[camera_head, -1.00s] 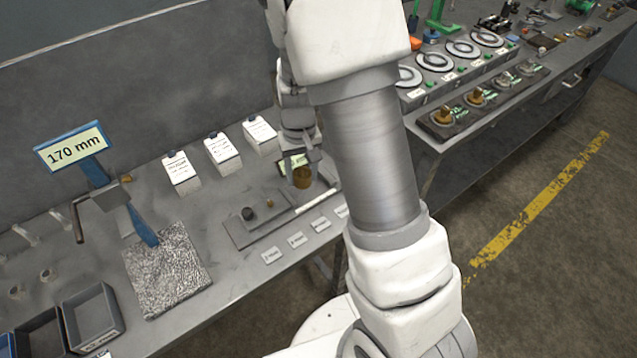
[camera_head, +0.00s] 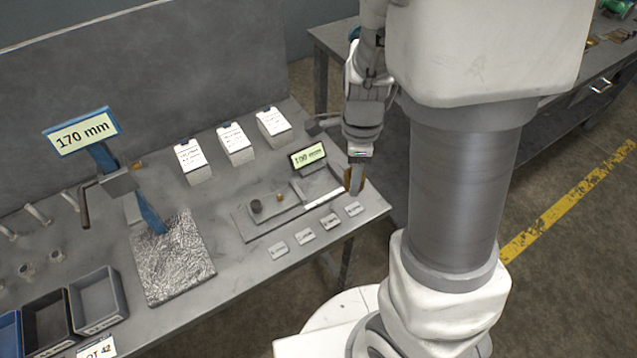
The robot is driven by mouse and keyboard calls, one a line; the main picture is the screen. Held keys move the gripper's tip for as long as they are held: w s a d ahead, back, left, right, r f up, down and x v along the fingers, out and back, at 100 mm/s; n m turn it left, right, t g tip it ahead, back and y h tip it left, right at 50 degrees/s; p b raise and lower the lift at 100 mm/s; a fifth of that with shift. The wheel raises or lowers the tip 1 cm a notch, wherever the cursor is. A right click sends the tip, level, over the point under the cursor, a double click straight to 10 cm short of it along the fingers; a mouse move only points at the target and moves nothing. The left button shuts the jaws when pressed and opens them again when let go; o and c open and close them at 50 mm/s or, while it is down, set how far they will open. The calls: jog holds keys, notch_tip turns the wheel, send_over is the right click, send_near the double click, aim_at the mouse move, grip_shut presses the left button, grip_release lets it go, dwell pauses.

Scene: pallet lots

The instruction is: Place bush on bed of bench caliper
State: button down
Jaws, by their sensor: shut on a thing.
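The bench caliper is a flat grey plate with a raised bed (camera_head: 318,191) and a small display (camera_head: 308,155) reading what looks like 100 mm. A dark round knob (camera_head: 256,206) and a small brass piece (camera_head: 279,197) stand on its left part. My gripper (camera_head: 357,178) points down at the caliper's right end and is shut on a brown-gold bush (camera_head: 350,181). The fingers partly hide the bush. I cannot tell whether the bush touches anything below it.
Small labelled plates (camera_head: 304,236) lie along the bench's front edge. White labelled blocks (camera_head: 235,148) stand behind the caliper. A gauge with a 170 mm sign (camera_head: 82,134) stands by a mottled plate (camera_head: 175,275) at left. Trays (camera_head: 96,297) sit at front left.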

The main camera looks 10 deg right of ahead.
jog(key=shift+s+r+m, duration=0.15)
jog(key=shift+s+m, duration=0.15)
jog(key=shift+m, duration=0.5)
jog(key=b, duration=0.3)
send_over(323, 182)
notch_tip(323, 182, down, 7)
jog(key=shift+f, duration=0.1)
jog(key=shift+a+f, duration=0.1)
jog(key=shift+f, duration=1.8)
jog(key=shift+f, duration=0.1)
jog(key=c, duration=0.5)
grip_release()
jog(key=shift+c, duration=0.2)
